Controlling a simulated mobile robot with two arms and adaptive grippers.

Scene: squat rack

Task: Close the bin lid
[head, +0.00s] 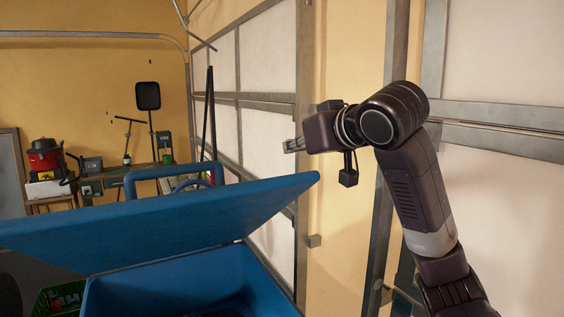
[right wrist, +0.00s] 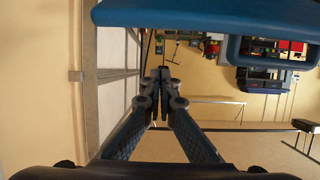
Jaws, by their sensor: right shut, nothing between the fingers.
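The blue bin (head: 110,296) stands open at the front of the head view. Its blue lid (head: 190,212) is raised and tilted over the opening, with a dark gap beneath it. A blue bar handle (head: 150,171) shows behind the lid. My right gripper (head: 290,146) is shut and empty, above and beyond the lid's right corner, apart from it. In the right wrist view the shut fingers (right wrist: 160,82) point away, and the blue lid edge (right wrist: 190,12) crosses the top of the upside-down picture. My left gripper is not in view.
A panelled wall with metal posts (head: 304,110) runs close beside my right arm. A green crate (head: 60,298) with items sits left of the bin. A bench (head: 110,174) and a red vacuum (head: 43,157) stand at the back left. The space above the lid is clear.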

